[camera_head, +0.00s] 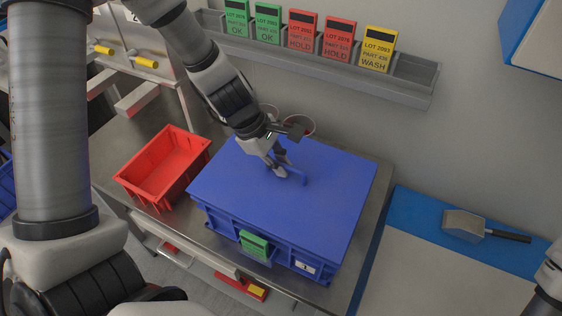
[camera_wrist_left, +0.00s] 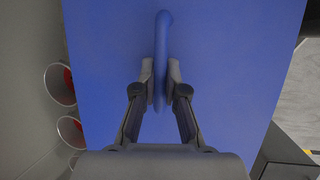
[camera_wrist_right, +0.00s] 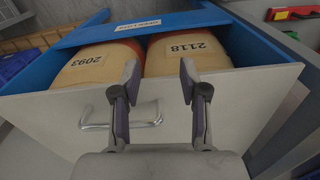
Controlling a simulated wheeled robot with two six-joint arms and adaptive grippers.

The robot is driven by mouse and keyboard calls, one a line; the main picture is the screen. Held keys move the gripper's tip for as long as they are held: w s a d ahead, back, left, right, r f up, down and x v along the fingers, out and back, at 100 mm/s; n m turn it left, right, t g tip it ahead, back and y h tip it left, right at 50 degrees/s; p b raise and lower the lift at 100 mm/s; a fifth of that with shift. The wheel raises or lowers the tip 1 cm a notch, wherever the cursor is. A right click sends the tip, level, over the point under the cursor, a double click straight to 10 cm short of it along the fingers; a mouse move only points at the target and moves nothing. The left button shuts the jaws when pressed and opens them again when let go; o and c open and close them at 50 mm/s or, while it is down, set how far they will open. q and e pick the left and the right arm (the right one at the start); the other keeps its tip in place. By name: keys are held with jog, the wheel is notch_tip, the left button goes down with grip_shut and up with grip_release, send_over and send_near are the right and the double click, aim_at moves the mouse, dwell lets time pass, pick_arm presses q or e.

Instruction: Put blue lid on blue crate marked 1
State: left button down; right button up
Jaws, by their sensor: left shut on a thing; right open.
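The blue lid (camera_head: 246,186) lies flat over the top of the blue crate (camera_head: 220,224) in the head view. The crate's front carries a white label reading 1 (camera_head: 305,267) and a green card (camera_head: 254,244). My left gripper (camera_head: 283,172) is shut on the lid's upright handle. The left wrist view shows the lid (camera_wrist_left: 220,60) and the handle (camera_wrist_left: 161,50) between the fingers (camera_wrist_left: 160,84). Whether the lid is fully seated I cannot tell. My right gripper (camera_wrist_right: 157,82) is open and empty, in front of a drawer in the right wrist view.
An empty red crate (camera_head: 160,168) stands left of the blue crate. Cups (camera_head: 300,124) stand behind it. A wall rack (camera_head: 340,66) holds several lot cards. A scoop (camera_head: 480,227) lies at right. The drawer (camera_wrist_right: 50,116) has a handle and holds containers marked 2093 (camera_wrist_right: 92,63) and 2118 (camera_wrist_right: 187,48).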

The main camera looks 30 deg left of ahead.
pick_arm(q)
jog(key=shift+w+f, duration=0.5)
jog(key=shift+f, duration=0.1)
jog(key=shift+s+r, duration=0.15)
jog(key=shift+s, duration=0.2)
pick_arm(e)
jog(key=shift+w+f, duration=0.15)
jog(key=shift+f, duration=0.4)
pick_arm(q)
jog(key=shift+w+d+b, duration=0.1)
jog(key=shift+w+b, duration=0.1)
jog(key=shift+b, duration=0.1)
pick_arm(e)
jog(key=shift+w, duration=0.15)
pick_arm(q)
jog(key=shift+s, duration=0.1)
pick_arm(e)
jog(key=shift+f, duration=0.1)
pick_arm(q)
jog(key=shift+f+b, duration=0.35)
jog(key=shift+f, duration=0.1)
pick_arm(e)
jog(key=shift+f, duration=0.3)
pick_arm(q)
jog(key=shift+s, duration=0.1)
jog(key=c, duration=1.2)
grip_release()
jog(key=shift+o, duration=0.2)
jog(key=shift+r, duration=0.15)
